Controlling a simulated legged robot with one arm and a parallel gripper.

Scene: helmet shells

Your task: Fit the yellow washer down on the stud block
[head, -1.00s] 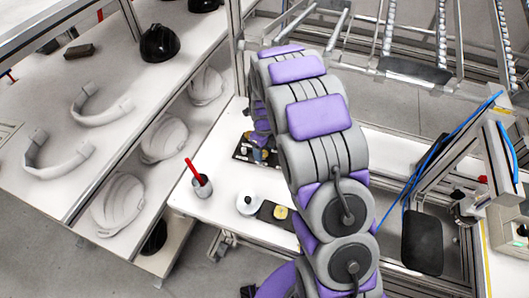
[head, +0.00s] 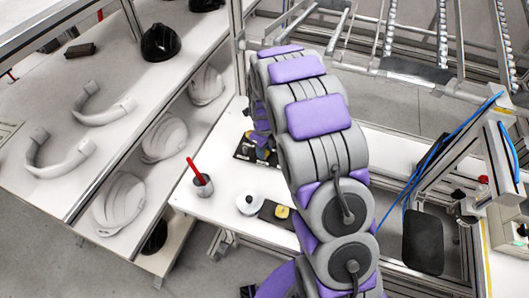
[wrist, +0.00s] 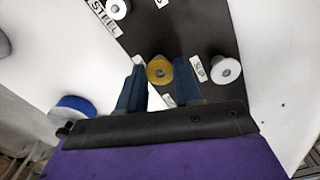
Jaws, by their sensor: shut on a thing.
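The yellow washer (wrist: 159,69), with a grey centre, is at the tips of my gripper (wrist: 160,82) in the wrist view. The two blue fingers are shut on it, one on each side, over a black plate (wrist: 205,35). I cannot tell whether the washer touches the plate or is held above it. In the head view my gripper (head: 262,142) is partly hidden by my arm, above the dark plate (head: 243,152). A small dark block (head: 268,215) with a yellowish top stands nearer on the bench; I cannot tell if it is the stud block.
On the black plate are a white washer (wrist: 226,70) at right, another (wrist: 117,8) at the top, and white labels. A blue-and-white round thing (wrist: 73,108) is at left. A white spool (head: 250,203) and a cup with a red pen (head: 202,184) stand on the bench.

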